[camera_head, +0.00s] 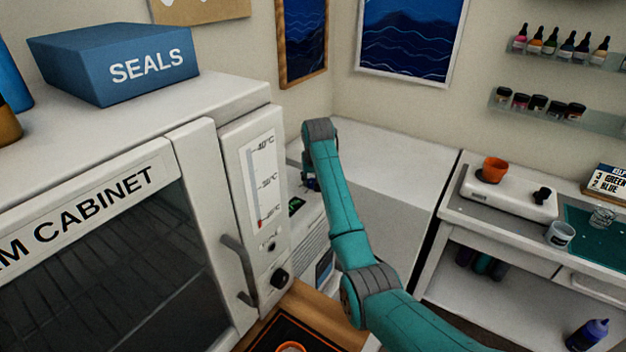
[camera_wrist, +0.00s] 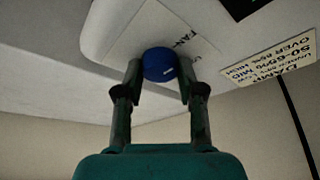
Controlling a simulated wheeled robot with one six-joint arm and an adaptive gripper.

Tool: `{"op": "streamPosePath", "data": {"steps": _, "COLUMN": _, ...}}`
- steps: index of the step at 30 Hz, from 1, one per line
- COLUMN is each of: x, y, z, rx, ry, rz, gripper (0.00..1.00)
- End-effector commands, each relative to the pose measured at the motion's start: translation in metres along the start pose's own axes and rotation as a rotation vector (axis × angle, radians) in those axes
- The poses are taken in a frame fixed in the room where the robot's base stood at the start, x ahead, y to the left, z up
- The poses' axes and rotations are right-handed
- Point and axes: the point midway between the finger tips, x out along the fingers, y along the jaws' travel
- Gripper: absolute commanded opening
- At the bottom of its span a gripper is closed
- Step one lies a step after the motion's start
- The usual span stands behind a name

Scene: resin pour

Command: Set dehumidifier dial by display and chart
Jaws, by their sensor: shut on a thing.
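A blue round dial (camera_wrist: 159,64) with a small white mark sits on a pale plate with printing that reads "FAN", seen tilted in the wrist view. My gripper (camera_wrist: 157,78) is shut on this dial, one dark finger on each side. The chart (camera_wrist: 268,58) is a cream label at the right of the wrist view; I can read "MID", "OVER" and "HIGH", the rest is unclear. In the head view the dehumidifier (camera_head: 312,232) is a white unit behind the cabinet's right edge. Its small display (camera_head: 296,206) shows green marks too small to read. My arm hides part of it.
A white cabinet (camera_head: 190,150) with a temperature strip and handle stands close at the left, with a blue "SEALS" box (camera_head: 115,62) on top. A white surface (camera_head: 395,160) lies behind my arm. A worktable (camera_head: 590,275) with cups stands at the right.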

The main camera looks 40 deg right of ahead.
Motion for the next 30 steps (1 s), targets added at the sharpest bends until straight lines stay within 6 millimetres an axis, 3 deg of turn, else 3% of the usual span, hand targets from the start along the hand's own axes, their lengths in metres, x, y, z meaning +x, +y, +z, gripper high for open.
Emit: {"op": "streamPosePath", "data": {"steps": 30, "x": 0.001, "y": -0.0038, "z": -0.0012, "rx": 0.764, "ry": -0.002, "rz": 0.318, "gripper": 0.03}}
